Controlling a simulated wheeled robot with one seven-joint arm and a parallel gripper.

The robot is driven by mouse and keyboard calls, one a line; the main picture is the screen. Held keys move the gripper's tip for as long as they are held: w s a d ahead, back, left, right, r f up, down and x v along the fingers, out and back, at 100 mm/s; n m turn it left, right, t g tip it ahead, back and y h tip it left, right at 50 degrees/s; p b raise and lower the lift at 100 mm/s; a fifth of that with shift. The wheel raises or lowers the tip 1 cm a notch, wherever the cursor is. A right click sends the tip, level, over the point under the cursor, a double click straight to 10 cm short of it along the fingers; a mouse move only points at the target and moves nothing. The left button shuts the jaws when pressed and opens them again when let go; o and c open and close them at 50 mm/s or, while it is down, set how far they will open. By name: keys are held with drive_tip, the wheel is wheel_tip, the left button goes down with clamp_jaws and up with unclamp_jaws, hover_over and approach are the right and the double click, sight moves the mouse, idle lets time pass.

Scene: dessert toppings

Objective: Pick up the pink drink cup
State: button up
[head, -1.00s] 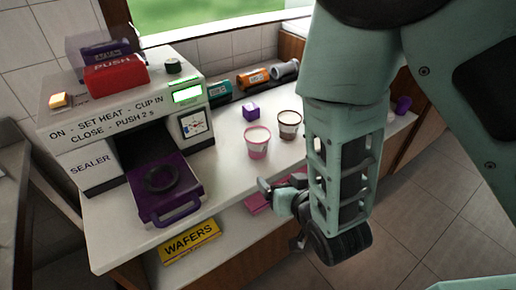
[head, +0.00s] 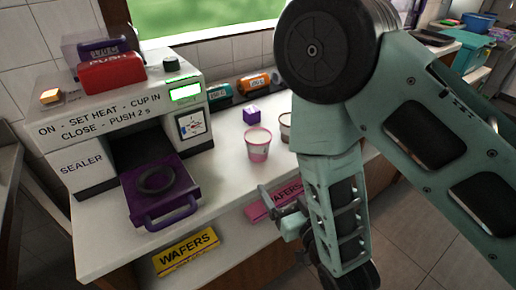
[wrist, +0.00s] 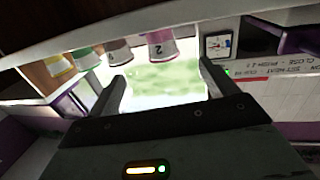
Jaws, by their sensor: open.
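The pink drink cup (head: 258,150) stands upright on the white counter, right of the sealer's purple tray. In the wrist view the pink cup (wrist: 161,44) shows at the top centre, upside down, with a "2" on its side. My gripper (head: 277,203) is open and empty, in front of the counter's edge and below the cup in the head view. In the wrist view its two fingers (wrist: 163,88) are spread, with the cup beyond them and apart from them.
A second cup (head: 285,127) stands right of the pink one, partly hidden by my arm. The sealer (head: 125,120) stands left. Pink and yellow wafer boxes (head: 186,250) lie on the shelf below the counter. Several cups line up in the wrist view.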

sight(264, 149)
drive_tip(key=p+x, duration=0.1)
drive_tip(key=x, duration=0.2)
drive_tip(key=r+p+x, duration=0.1)
drive_tip(key=x, duration=0.3)
drive_tip(key=p+x, duration=0.1)
drive_tip(key=x, duration=0.2)
drive_tip(key=shift+w+r, duration=0.15)
drive_tip(key=shift+w, duration=0.05)
drive_tip(key=shift+f+p+x, duration=0.15)
drive_tip(key=shift+p+x, duration=0.4)
drive_tip(key=shift+x, duration=0.85)
drive_tip(key=shift+f+p+x, duration=0.1)
drive_tip(key=shift+p+x, duration=0.4)
drive_tip(key=shift+x, duration=0.95)
drive_tip(key=shift+s+a, duration=0.1)
drive_tip(key=c, duration=1.1)
